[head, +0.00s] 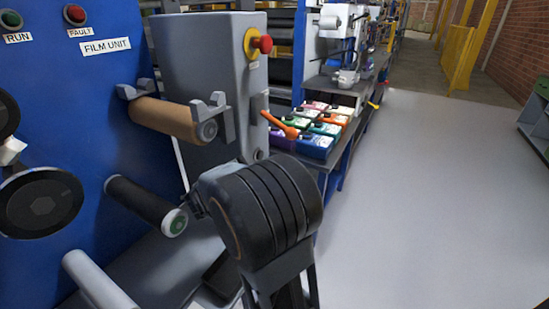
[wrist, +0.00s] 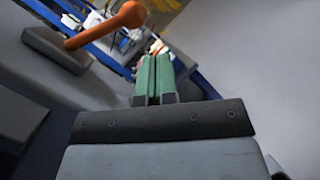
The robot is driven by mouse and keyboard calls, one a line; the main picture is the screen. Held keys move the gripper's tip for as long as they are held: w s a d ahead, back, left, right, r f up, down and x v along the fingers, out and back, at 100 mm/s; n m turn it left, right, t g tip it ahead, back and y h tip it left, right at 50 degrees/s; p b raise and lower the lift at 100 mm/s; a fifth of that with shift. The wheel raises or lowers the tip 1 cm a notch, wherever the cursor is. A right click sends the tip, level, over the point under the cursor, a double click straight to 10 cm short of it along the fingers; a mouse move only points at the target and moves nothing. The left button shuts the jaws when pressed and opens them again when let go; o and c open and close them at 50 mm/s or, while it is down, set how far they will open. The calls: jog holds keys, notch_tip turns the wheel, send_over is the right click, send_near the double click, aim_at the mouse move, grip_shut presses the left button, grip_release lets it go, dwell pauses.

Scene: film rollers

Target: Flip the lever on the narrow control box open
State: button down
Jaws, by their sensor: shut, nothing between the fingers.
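The narrow control box (head: 205,75) is a tall grey housing beside the blue film unit panel. Its orange lever (head: 279,125) sticks out from its right side, sloping down to a round knob in the head view. In the wrist view the lever (wrist: 103,27) rises from a grey mount (wrist: 58,50) to its knob, at upper left. My gripper (wrist: 154,78) has green fingers closed together with nothing between them. The fingertips are to the right of and below the knob in that picture, apart from it. In the head view my dark arm hides the fingers.
A red button on a yellow base (head: 257,43) is high on the box. Colored containers (head: 312,125) stand on a bench behind the lever. A brown roller (head: 165,118) and a black roller (head: 146,205) project from the blue panel (head: 110,80). Open floor (head: 430,190) lies right.

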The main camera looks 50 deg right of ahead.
aim_at(281, 125)
jog(key=w+n+t+h+b, duration=0.1)
jog(key=w+h, duration=0.1)
jog(key=w+f+n+t+h+b, duration=0.1)
jog(key=w+n+h, duration=0.1)
jog(key=shift+w+t, duration=0.25)
jog(key=shift+t, duration=0.05)
jog(key=x, duration=1)
jog(key=shift+r, duration=0.15)
dwell(0.3)
